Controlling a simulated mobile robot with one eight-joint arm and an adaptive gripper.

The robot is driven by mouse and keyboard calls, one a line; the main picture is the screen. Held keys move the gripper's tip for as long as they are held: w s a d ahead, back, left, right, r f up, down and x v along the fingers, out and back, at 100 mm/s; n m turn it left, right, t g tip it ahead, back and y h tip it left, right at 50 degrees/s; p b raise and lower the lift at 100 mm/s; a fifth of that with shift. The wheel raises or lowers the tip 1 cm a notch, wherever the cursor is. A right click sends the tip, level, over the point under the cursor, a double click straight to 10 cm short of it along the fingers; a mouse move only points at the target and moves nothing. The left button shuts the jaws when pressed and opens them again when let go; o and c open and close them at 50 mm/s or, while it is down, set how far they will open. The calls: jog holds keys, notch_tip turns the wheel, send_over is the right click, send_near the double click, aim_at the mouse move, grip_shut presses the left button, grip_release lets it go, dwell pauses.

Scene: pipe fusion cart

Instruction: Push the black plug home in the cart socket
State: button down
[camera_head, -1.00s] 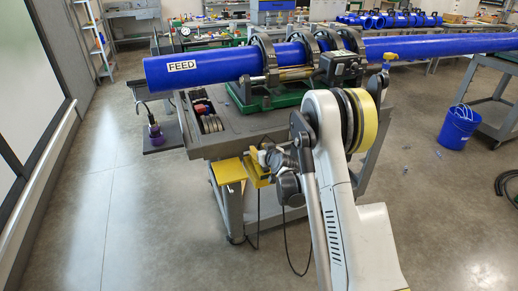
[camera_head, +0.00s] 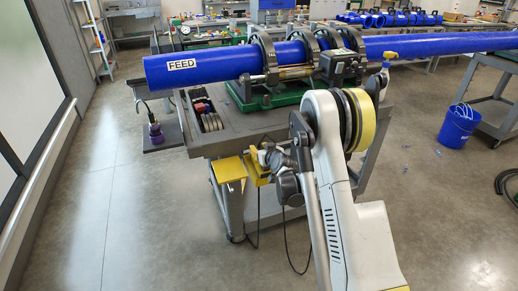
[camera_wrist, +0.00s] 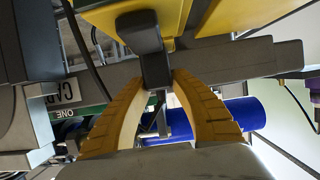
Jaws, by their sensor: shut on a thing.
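The black plug (camera_wrist: 152,62) is between the fingertips of my gripper (camera_wrist: 160,82) in the wrist view. My gripper is shut on it. The plug's far end meets the yellow socket housing (camera_wrist: 205,14) at the top of that view. How deep it sits in the socket cannot be told. In the head view my gripper (camera_head: 264,157) is at the front edge of the cart (camera_head: 215,146), against the yellow housing (camera_head: 254,174). The plug cannot be made out there, being small and masked by the gripper.
A yellow plate (camera_head: 228,169) juts from the cart left of the gripper. A black cable (camera_wrist: 84,48) runs beside the plug in the wrist view. A blue pipe (camera_head: 205,68) marked FEED lies clamped above the cart.

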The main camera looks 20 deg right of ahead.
jog(key=shift+f, duration=0.1)
jog(key=c, duration=1.1)
grip_release()
jog(key=v, duration=1.2)
jog(key=s+a+r+g+y, duration=0.1)
jog(key=s+a+r+g, duration=0.2)
jog(key=s+a+r, duration=0.85)
jog(key=s+g, duration=0.1)
jog(key=s, duration=0.6)
jog(key=s+g, duration=0.1)
jog(key=s, duration=0.6)
jog(key=s+r+g+h, duration=0.1)
jog(key=s, duration=0.6)
jog(key=shift+s+a+g, duration=0.3)
jog(key=shift+s+a, duration=0.05)
jog(key=shift+a, duration=0.05)
